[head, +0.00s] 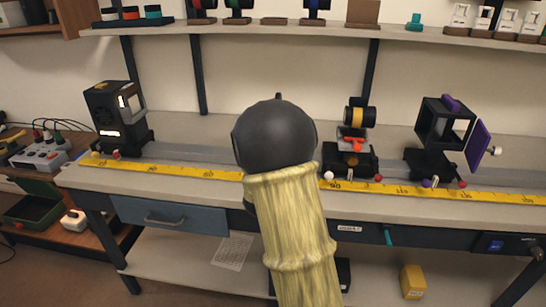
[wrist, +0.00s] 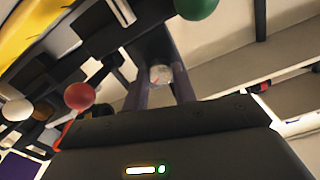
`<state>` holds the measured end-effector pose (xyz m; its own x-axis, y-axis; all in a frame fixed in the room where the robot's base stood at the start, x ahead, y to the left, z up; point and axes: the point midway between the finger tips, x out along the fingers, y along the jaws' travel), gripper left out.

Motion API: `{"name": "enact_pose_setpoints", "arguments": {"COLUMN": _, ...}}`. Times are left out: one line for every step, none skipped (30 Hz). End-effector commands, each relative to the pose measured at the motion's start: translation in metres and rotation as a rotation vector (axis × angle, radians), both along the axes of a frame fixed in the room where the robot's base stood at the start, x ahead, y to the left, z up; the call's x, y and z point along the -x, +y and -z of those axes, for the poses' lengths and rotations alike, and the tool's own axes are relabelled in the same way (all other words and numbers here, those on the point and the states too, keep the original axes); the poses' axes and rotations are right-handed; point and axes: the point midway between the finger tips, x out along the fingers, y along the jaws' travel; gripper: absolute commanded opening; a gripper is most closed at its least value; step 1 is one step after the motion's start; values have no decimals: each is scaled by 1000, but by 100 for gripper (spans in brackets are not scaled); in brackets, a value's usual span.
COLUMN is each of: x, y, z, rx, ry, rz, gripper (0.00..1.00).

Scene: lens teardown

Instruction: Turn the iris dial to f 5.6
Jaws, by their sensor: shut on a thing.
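In the wrist view, my gripper (wrist: 160,80) is shut, with its two dark fingers on either side of a small pale round knob. This knob, which looks like the iris dial (wrist: 160,74), has a reddish mark on its face. The f-numbers are too small to read, so its setting cannot be told. In the head view, my arm covers the middle of the bench and hides my gripper, the dial and what carries it.
A yellow tape scale (head: 205,174) runs along the bench. A black lamp box (head: 115,119) stands left; a mount with an orange part (head: 352,141) and a black frame with a purple plate (head: 478,146) stand right. A green ball (wrist: 196,7) and red ball (wrist: 79,95) are near my gripper.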

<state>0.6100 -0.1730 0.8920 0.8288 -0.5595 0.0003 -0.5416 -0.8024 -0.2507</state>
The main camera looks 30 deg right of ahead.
Motion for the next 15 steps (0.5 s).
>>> {"name": "enact_pose_setpoints", "arguments": {"x": 0, "y": 0, "z": 1, "rx": -5, "ry": -1, "rz": 0, "gripper": 4}}
{"name": "enact_pose_setpoints", "arguments": {"x": 0, "y": 0, "z": 1, "rx": -7, "ry": -2, "rz": 0, "gripper": 4}}
{"name": "enact_pose_setpoints", "arguments": {"x": 0, "y": 0, "z": 1, "rx": -9, "ry": -3, "rz": 0, "gripper": 4}}
{"name": "enact_pose_setpoints", "arguments": {"x": 0, "y": 0, "z": 1, "rx": -9, "ry": -3, "rz": 0, "gripper": 4}}
{"name": "enact_pose_setpoints", "arguments": {"x": 0, "y": 0, "z": 1, "rx": -10, "ry": -4, "rz": 0, "gripper": 4}}
{"name": "enact_pose_setpoints", "arguments": {"x": 0, "y": 0, "z": 1, "rx": -10, "ry": -4, "rz": 1, "gripper": 4}}
{"name": "enact_pose_setpoints", "arguments": {"x": 0, "y": 0, "z": 1, "rx": -10, "ry": -3, "rz": 1, "gripper": 4}}
{"name": "enact_pose_setpoints", "arguments": {"x": 0, "y": 0, "z": 1, "rx": -9, "ry": -2, "rz": 1, "gripper": 4}}
{"name": "enact_pose_setpoints", "arguments": {"x": 0, "y": 0, "z": 1, "rx": -9, "ry": -2, "rz": 1, "gripper": 4}}
{"name": "enact_pose_setpoints", "arguments": {"x": 0, "y": 0, "z": 1, "rx": -9, "ry": -2, "rz": 1, "gripper": 4}}
{"name": "enact_pose_setpoints", "arguments": {"x": 0, "y": 0, "z": 1, "rx": -9, "ry": -2, "rz": 1, "gripper": 4}}
{"name": "enact_pose_setpoints", "arguments": {"x": 0, "y": 0, "z": 1, "rx": -9, "ry": -2, "rz": 1, "gripper": 4}}
{"name": "enact_pose_setpoints", "arguments": {"x": 0, "y": 0, "z": 1, "rx": -9, "ry": -2, "rz": 1, "gripper": 31}}
{"name": "enact_pose_setpoints", "arguments": {"x": 0, "y": 0, "z": 1, "rx": -9, "ry": -2, "rz": 1, "gripper": 37}}
{"name": "enact_pose_setpoints", "arguments": {"x": 0, "y": 0, "z": 1, "rx": -9, "ry": -3, "rz": 0, "gripper": 44}}
